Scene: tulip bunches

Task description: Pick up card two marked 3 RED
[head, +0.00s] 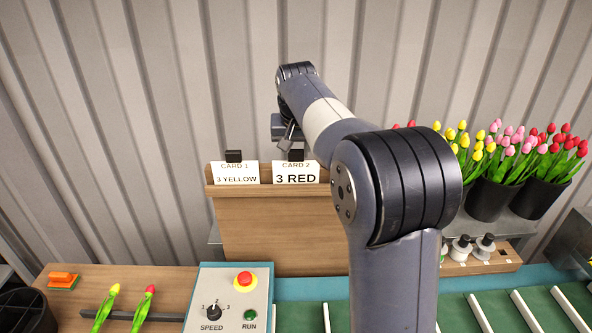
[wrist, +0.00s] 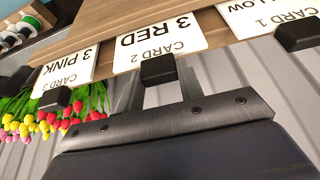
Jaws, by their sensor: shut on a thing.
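Card two (head: 297,174), a white card reading "CARD 2 / 3 RED" with a black tab on top, stands at the top of the wooden holder (head: 270,230), beside card one (head: 237,173), "3 YELLOW". In the wrist view card two (wrist: 160,38) appears upside down. My gripper (wrist: 158,82) is shut on its black tab (wrist: 158,70), with a finger on each side. In the head view my gripper (head: 291,138) comes down on the tab from above, partly hidden by my arm. The card looks level with card one; whether its lower edge is clear of the holder cannot be told.
Card three (wrist: 66,75), "3 PINK", stands beside card two in the wrist view; my arm hides it in the head view. Tulip buckets (head: 488,198) stand at the right. A control box (head: 229,298) and two tulips lie in front, and a corrugated wall is close behind.

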